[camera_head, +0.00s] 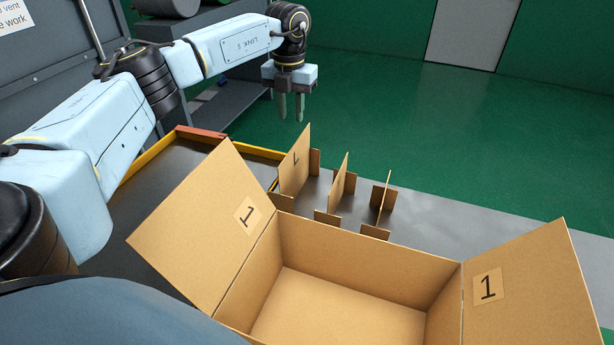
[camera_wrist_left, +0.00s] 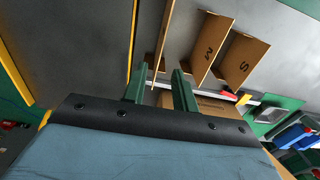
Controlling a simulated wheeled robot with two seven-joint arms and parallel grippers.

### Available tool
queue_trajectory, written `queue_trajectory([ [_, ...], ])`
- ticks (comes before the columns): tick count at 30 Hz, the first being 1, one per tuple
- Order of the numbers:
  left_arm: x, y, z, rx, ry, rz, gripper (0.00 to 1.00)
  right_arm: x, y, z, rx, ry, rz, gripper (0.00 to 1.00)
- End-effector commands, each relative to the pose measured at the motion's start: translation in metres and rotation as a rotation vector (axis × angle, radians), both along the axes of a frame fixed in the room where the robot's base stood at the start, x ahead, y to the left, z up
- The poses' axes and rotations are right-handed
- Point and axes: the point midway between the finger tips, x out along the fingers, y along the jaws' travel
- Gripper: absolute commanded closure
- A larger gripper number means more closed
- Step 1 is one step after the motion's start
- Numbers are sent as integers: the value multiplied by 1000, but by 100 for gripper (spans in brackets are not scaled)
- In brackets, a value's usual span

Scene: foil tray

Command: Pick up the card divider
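Several brown card dividers stand on edge on the grey table behind the box. The largest divider (camera_head: 295,165), marked L, is on the left; a middle one (camera_head: 338,185) and a small one (camera_head: 384,196) stand to its right. In the left wrist view, dividers marked M (camera_wrist_left: 212,48) and S (camera_wrist_left: 240,62) show, and another (camera_wrist_left: 164,36) appears nearly edge-on beyond the gap between the fingers. My left gripper (camera_head: 292,108) is open and empty, pointing down above the large divider; its fingers (camera_wrist_left: 161,90) also show in the wrist view. My right gripper is not in view.
An open cardboard box (camera_head: 350,251) with flaps marked 1 stands in front of the dividers. A tray edge in yellow and red (camera_head: 200,134) lies to the left. Grey shelving stands at the back left. The table right of the small divider is clear.

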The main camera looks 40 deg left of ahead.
Motion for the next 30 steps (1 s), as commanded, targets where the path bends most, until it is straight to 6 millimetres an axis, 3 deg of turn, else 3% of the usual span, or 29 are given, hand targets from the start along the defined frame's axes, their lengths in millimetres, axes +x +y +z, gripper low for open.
queue_trajectory([
  [1,0,0,-9,0,0,0,72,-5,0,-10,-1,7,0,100],
  [4,0,0,-15,0,0,-1,72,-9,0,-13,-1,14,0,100],
  [15,0,-1,-76,0,3,-1,72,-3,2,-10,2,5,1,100],
  [23,1,0,-97,0,0,-1,72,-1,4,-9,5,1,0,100],
  [30,2,0,-132,0,3,0,72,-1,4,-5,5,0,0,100],
])
